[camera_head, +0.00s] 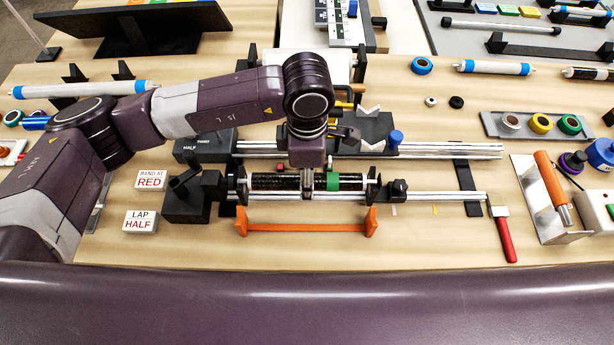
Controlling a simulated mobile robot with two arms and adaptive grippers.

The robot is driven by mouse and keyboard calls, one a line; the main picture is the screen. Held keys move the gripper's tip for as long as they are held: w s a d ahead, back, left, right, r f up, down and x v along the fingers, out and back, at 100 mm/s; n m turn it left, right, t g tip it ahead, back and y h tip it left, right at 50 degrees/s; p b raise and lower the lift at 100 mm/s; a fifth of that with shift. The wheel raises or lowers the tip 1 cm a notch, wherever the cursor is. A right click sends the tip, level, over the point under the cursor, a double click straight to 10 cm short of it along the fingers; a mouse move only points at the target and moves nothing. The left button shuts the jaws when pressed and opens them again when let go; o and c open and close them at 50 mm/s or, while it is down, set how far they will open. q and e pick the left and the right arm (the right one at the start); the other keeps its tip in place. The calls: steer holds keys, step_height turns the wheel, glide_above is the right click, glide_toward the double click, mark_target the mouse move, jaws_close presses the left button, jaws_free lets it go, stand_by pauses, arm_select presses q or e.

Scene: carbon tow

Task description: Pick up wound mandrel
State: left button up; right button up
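The wound mandrel (275,182) is a black cylinder with a green band near its right end. It lies level between the black holders of the winding rig, over silver rails (435,197). My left gripper (307,186) points down over the middle of the mandrel, just left of the green band (333,182). Its fingers are at the mandrel, but the wrist hides much of them. I cannot tell whether they are closed around it. My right gripper is not in view.
An orange bar (300,227) stands in front of the rig. Signs reading "BAND AT RED" (151,180) and "LAP HALF" (140,221) sit to the left. A red-handled tool (506,238) and an orange-handled tool (546,180) lie right. The front table strip is clear.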

arm_select(q)
jaws_close()
stand_by(0.3)
steer(key=shift+r, duration=0.2)
